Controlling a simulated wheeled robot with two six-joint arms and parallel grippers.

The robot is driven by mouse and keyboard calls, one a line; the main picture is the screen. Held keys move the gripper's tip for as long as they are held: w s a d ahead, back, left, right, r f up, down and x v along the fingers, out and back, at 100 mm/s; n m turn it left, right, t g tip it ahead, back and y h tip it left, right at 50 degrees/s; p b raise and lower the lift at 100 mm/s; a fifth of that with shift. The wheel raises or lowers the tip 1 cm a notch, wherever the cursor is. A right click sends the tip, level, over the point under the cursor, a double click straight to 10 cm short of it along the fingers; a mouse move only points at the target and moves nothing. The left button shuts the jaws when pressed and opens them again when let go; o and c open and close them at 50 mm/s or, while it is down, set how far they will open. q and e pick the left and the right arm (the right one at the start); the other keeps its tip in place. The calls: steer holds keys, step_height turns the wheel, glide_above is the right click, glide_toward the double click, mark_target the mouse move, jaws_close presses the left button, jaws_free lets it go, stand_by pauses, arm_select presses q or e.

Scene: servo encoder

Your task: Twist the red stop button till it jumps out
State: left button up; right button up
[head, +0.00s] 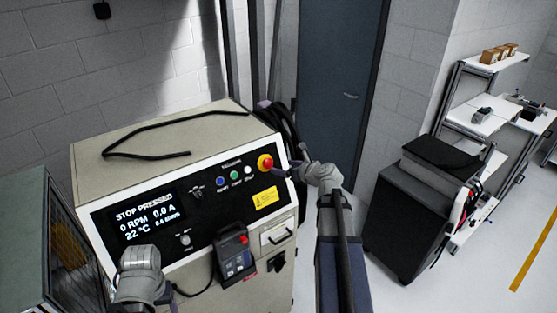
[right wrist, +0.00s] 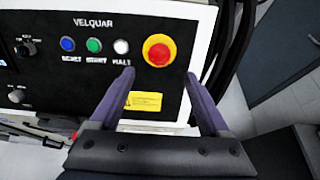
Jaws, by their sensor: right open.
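The red stop button (head: 265,163) with its yellow collar is on the upper right of the black control panel. In the right wrist view the button (right wrist: 159,50) sits just beyond the fingertips, roughly centred between them. My right gripper (head: 288,166) is open in front of the button; its two purple fingers (right wrist: 160,76) are spread wider than the button. No contact shows, and the remaining depth gap is hard to judge. The panel display (head: 149,217) shows a STOP line, 0 RPM, 0.0 A and 22 °C. My left arm is low at the left; its jaws are not clear.
Blue, green and white buttons (right wrist: 121,46) sit left of the red one, and a yellow label (right wrist: 143,101) below it. A handheld pendant (head: 235,254) hangs on the cabinet front. A black cable lies on top. A dark cart (head: 412,215) stands at right.

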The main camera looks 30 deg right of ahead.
mark_target(269, 164)
steer(key=shift+b+x, duration=2.1)
steer(key=shift+x, duration=2.75)
steer(key=shift+f, duration=0.1)
steer(key=shift+c, duration=0.2)
steer(key=c, duration=0.9)
